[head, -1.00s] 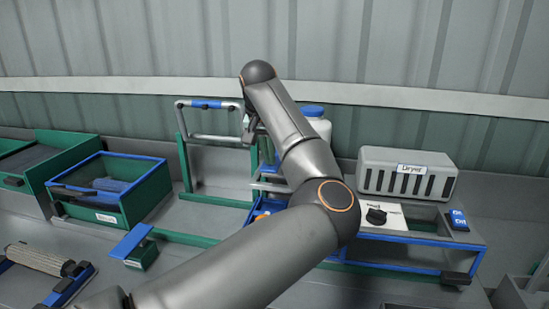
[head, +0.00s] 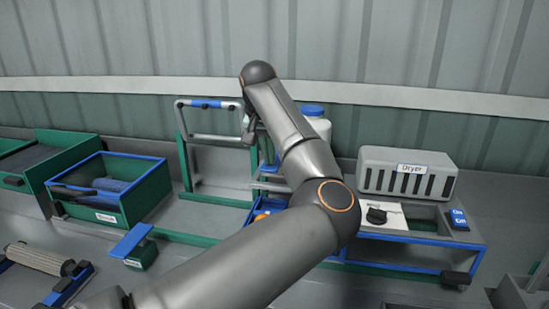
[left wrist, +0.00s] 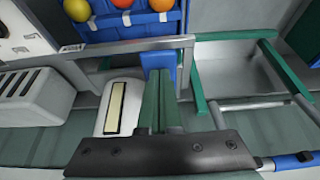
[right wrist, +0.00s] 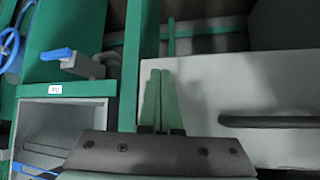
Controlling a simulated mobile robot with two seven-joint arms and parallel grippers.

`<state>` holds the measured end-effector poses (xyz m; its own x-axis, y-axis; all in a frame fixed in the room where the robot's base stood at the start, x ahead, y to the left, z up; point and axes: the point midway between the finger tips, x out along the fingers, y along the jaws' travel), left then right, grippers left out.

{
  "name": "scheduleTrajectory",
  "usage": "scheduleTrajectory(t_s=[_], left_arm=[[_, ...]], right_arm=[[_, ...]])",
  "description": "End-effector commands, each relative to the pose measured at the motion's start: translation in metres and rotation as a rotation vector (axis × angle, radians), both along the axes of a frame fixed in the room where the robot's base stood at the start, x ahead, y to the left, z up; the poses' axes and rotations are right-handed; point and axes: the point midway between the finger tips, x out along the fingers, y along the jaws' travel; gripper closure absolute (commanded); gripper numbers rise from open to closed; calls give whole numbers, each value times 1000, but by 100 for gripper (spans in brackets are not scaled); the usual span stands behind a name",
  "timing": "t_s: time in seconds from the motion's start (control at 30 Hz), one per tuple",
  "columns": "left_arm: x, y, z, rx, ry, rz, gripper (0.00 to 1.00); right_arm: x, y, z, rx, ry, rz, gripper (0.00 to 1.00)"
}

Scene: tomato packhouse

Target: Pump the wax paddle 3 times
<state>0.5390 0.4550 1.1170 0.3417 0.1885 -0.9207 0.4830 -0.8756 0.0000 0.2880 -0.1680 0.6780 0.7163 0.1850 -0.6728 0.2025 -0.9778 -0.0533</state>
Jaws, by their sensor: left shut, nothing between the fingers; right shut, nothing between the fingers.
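My left gripper (left wrist: 160,80) is shut and empty, with its green fingertips over a blue upright piece (left wrist: 157,62), which looks like the wax paddle; I cannot tell if they touch. In the head view the bottle (head: 315,126) has a blue cap, and the blue piece (head: 269,163) is mostly hidden behind my left arm. My left gripper (head: 250,131) is partly hidden there too. My right gripper (right wrist: 160,75) is shut and empty by a pale panel with a dark handle.
The dryer (head: 406,174) stands right of the bottle. A metal frame with a blue-banded bar (head: 207,104) stands to the left. A green bin with blue rims (head: 140,197) and a blue plate on a green block (head: 131,241) are further left. A blue tray (left wrist: 133,24) holds coloured balls.

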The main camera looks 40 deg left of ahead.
Motion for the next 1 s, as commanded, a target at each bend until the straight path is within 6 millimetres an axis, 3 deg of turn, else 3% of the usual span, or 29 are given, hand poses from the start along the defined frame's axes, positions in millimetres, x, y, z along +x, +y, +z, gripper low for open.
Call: scheduleTrajectory(t_s=[0.63,1.0], left_arm=[[0,-1,-36,-2,3,-1,100],[0,-1,-32,-3,4,-1,100]], right_arm=[[-1,0,-23,0,2,1,100],[-1,0,-18,0,2,1,100]])
